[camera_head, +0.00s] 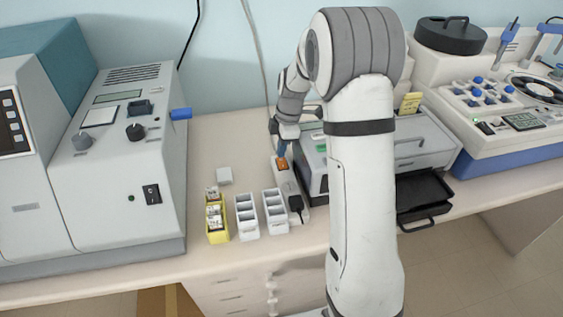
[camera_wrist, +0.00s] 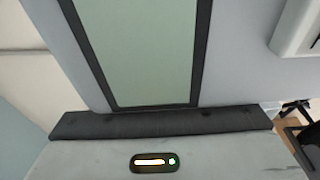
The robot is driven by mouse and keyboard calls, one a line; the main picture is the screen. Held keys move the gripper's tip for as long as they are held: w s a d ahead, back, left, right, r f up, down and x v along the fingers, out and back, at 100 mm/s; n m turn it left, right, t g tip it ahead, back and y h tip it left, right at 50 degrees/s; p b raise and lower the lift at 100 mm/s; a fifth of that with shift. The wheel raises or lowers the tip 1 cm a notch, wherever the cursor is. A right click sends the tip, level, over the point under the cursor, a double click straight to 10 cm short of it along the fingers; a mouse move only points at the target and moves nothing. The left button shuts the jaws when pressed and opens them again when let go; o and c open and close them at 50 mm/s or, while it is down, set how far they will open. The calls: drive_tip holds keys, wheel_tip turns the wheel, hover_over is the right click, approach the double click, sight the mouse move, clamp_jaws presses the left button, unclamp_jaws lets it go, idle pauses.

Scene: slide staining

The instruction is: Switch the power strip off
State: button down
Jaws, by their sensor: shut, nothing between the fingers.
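The power strip (camera_head: 290,186) is a narrow white bar lying on the bench beside the grey machine. An orange switch (camera_head: 282,164) is at its far part and a black plug (camera_head: 296,204) sits at its near end. My gripper (camera_head: 282,153) points down just above the switch, with blue fingertips close to it. It is shut with nothing held. I cannot tell whether the fingers touch the switch or which way the rocker is tipped. The strip and my fingers are not seen in the wrist view.
The grey machine (camera_head: 433,142) stands right of the strip, partly behind my arm. The wrist view shows a grey casing with a lit indicator (camera_wrist: 155,162). White racks (camera_head: 247,217) and a yellow rack (camera_head: 217,222) stand left of the strip. A large instrument (camera_head: 125,190) fills the left.

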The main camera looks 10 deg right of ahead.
sight(282, 159)
drive_tip(key=shift+f+b, duration=0.7)
drive_tip(key=shift+f, duration=0.15)
idle(0.4)
drive_tip(key=shift+r+p, duration=1.85)
drive_tip(key=shift+r, duration=1.65)
drive_tip(key=s+r+m+t+h, duration=0.1)
drive_tip(key=s+r+m, duration=0.35)
drive_tip(key=s, duration=0.25)
drive_tip(key=s+r+m+t, duration=0.1)
drive_tip(key=s+r+m, duration=0.3)
drive_tip(key=s+r, duration=0.25)
drive_tip(key=s+m+t, duration=0.1)
drive_tip(key=s+m, duration=0.8)
drive_tip(key=s, duration=0.6)
drive_tip(key=shift+s+a+f+h, duration=0.2)
drive_tip(key=shift+f+h, duration=0.05)
drive_tip(key=shift+h, duration=0.15)
